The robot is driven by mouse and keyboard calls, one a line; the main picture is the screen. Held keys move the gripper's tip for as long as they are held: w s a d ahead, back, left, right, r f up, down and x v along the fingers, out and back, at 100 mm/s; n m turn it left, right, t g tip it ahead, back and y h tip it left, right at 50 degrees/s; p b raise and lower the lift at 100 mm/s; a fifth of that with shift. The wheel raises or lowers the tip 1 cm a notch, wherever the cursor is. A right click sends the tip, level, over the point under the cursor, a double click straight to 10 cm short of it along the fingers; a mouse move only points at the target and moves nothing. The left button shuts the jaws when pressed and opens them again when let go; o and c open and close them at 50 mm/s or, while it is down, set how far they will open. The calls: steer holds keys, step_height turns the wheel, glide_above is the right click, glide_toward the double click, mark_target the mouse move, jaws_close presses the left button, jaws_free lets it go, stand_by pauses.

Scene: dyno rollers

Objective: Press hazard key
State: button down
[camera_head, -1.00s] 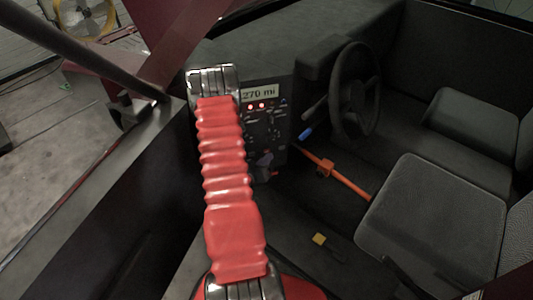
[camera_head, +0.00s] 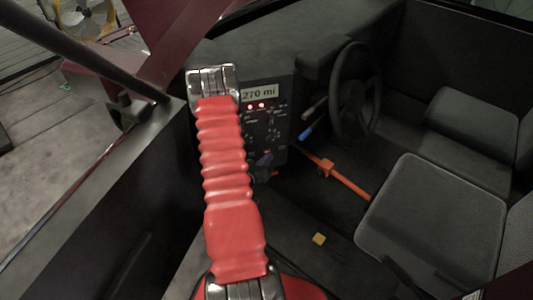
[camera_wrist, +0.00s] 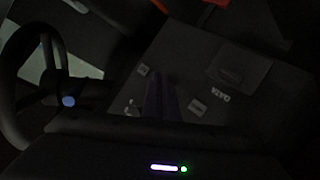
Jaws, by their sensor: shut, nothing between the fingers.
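The dark console panel (camera_head: 272,135) stands left of the steering wheel in the head view. It carries a lit "270 mi" display (camera_head: 259,93), two small red lights (camera_head: 256,105) and rows of small marks. I cannot tell which mark is the hazard key. My red arm covers the panel's left side in that view. In the dark wrist view my gripper (camera_wrist: 161,98) shows as two dim fingers, shut and empty, in front of a dark surface with small labels (camera_wrist: 197,107). I cannot tell whether the tips touch it.
The steering wheel (camera_head: 356,92) is right of the console, with a blue-tipped stalk (camera_head: 306,132) beside it. An orange lever (camera_head: 335,174) and a small yellow block (camera_head: 319,239) are lower down. Grey seats (camera_head: 435,220) fill the right side.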

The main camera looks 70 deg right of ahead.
steer(key=shift+w+d, duration=0.2)
steer(key=shift+d, duration=0.2)
stand_by(0.6)
steer(key=shift+s+a, duration=0.25)
steer(key=shift+a, duration=0.15)
steer(key=shift+a, duration=0.1)
stand_by(0.3)
steer(key=shift+s+a, duration=0.55)
steer(key=shift+a, duration=0.3)
steer(key=shift+s+a, duration=0.5)
steer(key=shift+a, duration=0.3)
steer(key=shift+s+a, duration=0.55)
steer(key=shift+a, duration=0.3)
